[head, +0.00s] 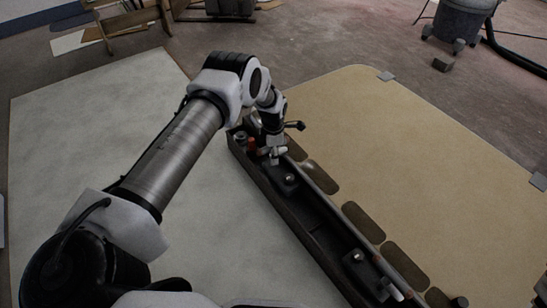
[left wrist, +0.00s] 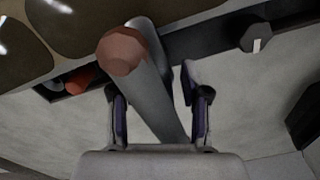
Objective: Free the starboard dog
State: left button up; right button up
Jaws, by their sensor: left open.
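My left gripper (head: 275,155) reaches down over the far end of a long dark trough-like rail. In the left wrist view its two fingers (left wrist: 157,108) stand apart. A grey lever bar with a reddish-brown end (left wrist: 122,52) lies between and in front of them; I cannot tell whether they touch it. It appears to be a dog's handle, but I cannot tell which dog it is. Dark fittings with round pale tops sit along the rail, one near the gripper (head: 290,179) and one nearer me (head: 356,256). My right gripper is not in view.
The rail (head: 283,212) runs diagonally between a pale board (head: 80,130) and a tan panel (head: 400,140). Dark rounded patches (head: 363,221) line the tan panel's edge. A red-brown piece (head: 251,146) stands at the rail's far end. A grey vacuum-like bin (head: 462,20) stands far off.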

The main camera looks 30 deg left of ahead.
pick_arm(q)
jog(key=shift+r, duration=0.1)
grip_shut()
jog(key=shift+m, duration=0.4)
jog(key=m+p, duration=0.1)
jog(key=m, duration=0.1)
jog(key=shift+m, duration=0.3)
jog(key=m, duration=1.4)
jog(key=shift+m, duration=0.3)
